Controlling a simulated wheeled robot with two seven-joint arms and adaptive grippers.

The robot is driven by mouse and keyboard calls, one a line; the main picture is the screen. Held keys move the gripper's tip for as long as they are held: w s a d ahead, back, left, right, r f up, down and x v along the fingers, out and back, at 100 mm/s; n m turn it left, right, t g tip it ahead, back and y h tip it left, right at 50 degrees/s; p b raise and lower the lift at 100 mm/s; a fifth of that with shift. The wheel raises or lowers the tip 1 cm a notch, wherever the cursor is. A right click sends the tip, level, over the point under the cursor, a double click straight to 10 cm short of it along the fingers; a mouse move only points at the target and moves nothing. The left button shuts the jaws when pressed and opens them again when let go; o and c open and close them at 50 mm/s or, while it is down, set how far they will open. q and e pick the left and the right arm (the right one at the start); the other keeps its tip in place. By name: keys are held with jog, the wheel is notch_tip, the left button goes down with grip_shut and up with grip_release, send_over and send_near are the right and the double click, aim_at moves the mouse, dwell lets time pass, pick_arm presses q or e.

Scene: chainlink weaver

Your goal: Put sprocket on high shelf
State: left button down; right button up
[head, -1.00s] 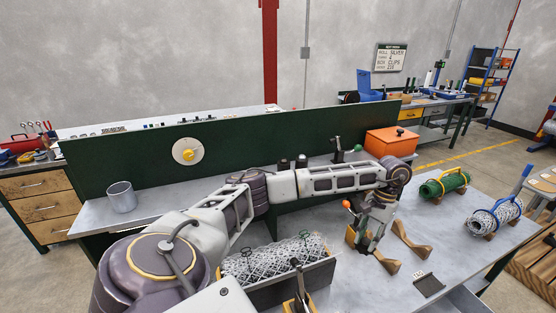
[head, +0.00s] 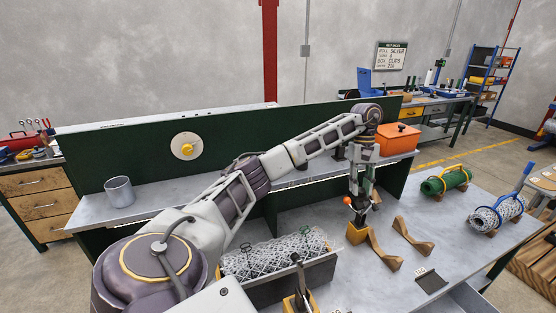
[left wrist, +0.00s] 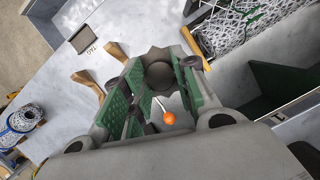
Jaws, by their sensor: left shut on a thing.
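My left gripper (head: 362,200) is raised above the front bench, near the lever with the orange knob (head: 348,201). In the left wrist view its green-padded fingers (left wrist: 160,90) are shut on the sprocket (left wrist: 158,56), a dark grey toothed piece with a round centre. The fingers cover part of it, and I cannot make it out clearly in the head view. A long grey shelf (head: 222,188) runs along the green back panel (head: 115,165), behind the gripper. A narrow upper ledge (head: 165,117) tops the panel.
A metal cup (head: 120,192) stands at the shelf's left, an orange box (head: 398,141) at its right. Wire mesh rolls (head: 275,257) lie in a tray in front. Wooden cradles (head: 385,251), a green roll (head: 445,181) and a silver roll (head: 497,213) occupy the bench's right side.

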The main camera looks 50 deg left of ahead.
aim_at(329, 165)
pick_arm(q)
jog(key=n, duration=0.1)
jog(key=a+r+n+t, duration=0.1)
jog(key=n, duration=0.3)
jog(key=shift+w+a+r+h, duration=0.3)
jog(key=shift+a, duration=0.1)
jog(key=n, duration=0.1)
jog(key=n+t, duration=0.1)
jog(key=n, duration=0.2)
jog(key=shift+w+a+r, duration=0.2)
jog(key=shift+a+r, duration=0.15)
jog(key=shift+a, duration=0.05)
jog(key=n+t+y, duration=0.1)
jog(key=n, duration=0.5)
jog(key=a+n+t+y, duration=0.1)
jog(key=n, duration=0.6)
jog(key=n+y, duration=0.2)
jog(key=n, duration=0.4)
jog(key=shift+w+a+r+n+t, duration=0.2)
jog(key=shift+n+t, duration=0.1)
jog(key=shift+t, duration=0.1)
pick_arm(e)
jog(key=shift+a, duration=0.15)
